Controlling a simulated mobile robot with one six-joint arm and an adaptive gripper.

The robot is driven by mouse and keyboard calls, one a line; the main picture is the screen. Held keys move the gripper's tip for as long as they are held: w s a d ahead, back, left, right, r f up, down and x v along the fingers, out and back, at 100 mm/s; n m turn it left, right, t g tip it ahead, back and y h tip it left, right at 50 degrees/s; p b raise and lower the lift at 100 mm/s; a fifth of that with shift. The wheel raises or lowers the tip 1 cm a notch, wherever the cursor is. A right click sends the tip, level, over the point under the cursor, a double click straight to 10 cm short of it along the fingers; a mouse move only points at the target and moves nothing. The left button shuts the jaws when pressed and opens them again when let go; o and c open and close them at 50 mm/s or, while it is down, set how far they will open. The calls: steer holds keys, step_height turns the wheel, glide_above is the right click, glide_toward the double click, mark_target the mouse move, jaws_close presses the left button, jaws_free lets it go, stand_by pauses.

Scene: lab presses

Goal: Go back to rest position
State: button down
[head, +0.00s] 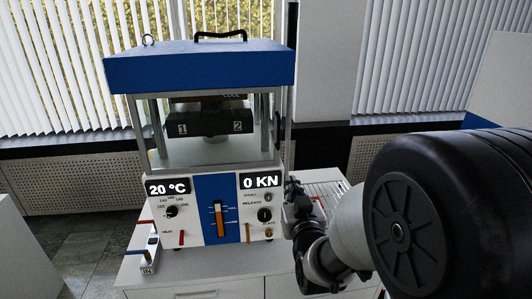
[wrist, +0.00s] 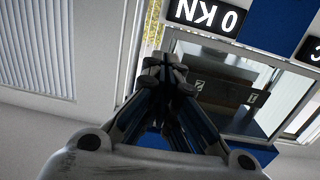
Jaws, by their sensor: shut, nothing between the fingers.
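My gripper (wrist: 165,68) is shut and empty in the wrist view, with its fingertips together in front of the press. In the head view my arm reaches in from the right, and its end is beside the right side of the press front; the fingertips are hard to make out there. The press (head: 200,68) has a blue top, a white front panel and displays reading 20 °C and 0 KN. The 0 KN display (wrist: 207,15) shows upside down in the wrist view. A dark block (head: 210,122) marked 1 and 2 sits inside the press; it also shows in the wrist view (wrist: 222,90).
The press stands on a white cabinet (head: 205,285). A slatted rack (head: 325,188) lies right of the press, close to my arm. Floor is open at the left.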

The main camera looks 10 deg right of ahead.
steer(key=s+a+f+g, duration=0.1)
steer(key=s+g, duration=1.1)
steer(key=s, duration=2.1)
steer(key=shift+f+g+y, duration=0.3)
steer(key=shift+f, duration=0.3)
